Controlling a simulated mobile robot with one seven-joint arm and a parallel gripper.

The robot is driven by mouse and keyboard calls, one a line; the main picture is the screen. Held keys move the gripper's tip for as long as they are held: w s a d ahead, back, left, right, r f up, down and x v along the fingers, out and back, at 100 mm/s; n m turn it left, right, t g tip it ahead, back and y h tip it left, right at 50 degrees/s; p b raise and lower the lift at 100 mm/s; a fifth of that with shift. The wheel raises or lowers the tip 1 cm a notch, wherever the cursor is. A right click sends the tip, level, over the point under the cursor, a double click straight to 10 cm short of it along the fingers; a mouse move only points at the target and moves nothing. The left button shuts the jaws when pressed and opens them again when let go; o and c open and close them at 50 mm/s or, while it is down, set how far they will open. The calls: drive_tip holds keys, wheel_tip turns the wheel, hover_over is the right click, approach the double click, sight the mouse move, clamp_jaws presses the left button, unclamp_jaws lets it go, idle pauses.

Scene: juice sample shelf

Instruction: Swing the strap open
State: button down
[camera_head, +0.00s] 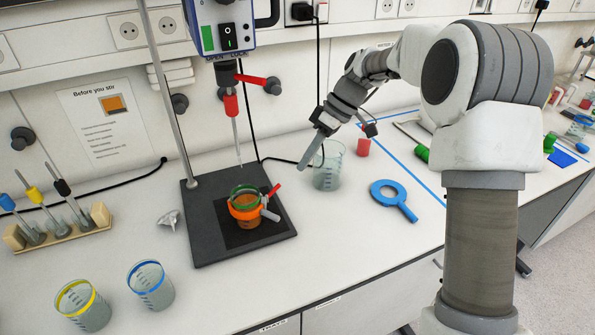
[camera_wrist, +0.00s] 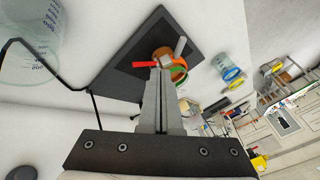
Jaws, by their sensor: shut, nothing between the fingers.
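A brown cup (camera_head: 250,224) stands on the dark base plate of the stirrer stand. An orange strap (camera_head: 245,211) runs around it, below a green ring (camera_head: 243,190). A red lever (camera_head: 274,190) and a grey lever (camera_head: 270,214) stick out on the strap's right side. The wrist view shows the strap (camera_wrist: 178,74), red lever (camera_wrist: 143,65) and grey lever (camera_wrist: 181,46) beyond my fingertips. My gripper (camera_head: 308,160) is shut and empty, to the right of the cup and apart from it. Its shut fingers (camera_wrist: 158,78) hide part of the strap in the wrist view.
A clear beaker (camera_head: 327,172) stands close by my gripper. The stirrer head with a red lever (camera_head: 262,84) hangs above the base plate (camera_head: 206,240). A blue ring tool (camera_head: 390,197) lies to the right. Two beakers stand front left.

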sight(254, 212)
drive_tip(key=x, duration=0.3)
drive_tip(key=s+x, duration=0.1)
drive_tip(key=x, duration=0.2)
drive_tip(key=s+x, duration=0.1)
drive_tip(key=x, duration=0.3)
drive_tip(key=shift+a+r, duration=0.2)
drive_tip(key=shift+r, duration=0.1)
drive_tip(key=shift+s+a+f, duration=0.25)
drive_tip(key=shift+s+a, duration=0.05)
drive_tip(key=shift+s, duration=0.25)
drive_tip(key=shift+s+f, duration=0.1)
drive_tip(key=shift+s, duration=0.05)
drive_tip(key=shift+s+m+b, duration=0.35)
drive_tip(key=shift+m+b, duration=0.05)
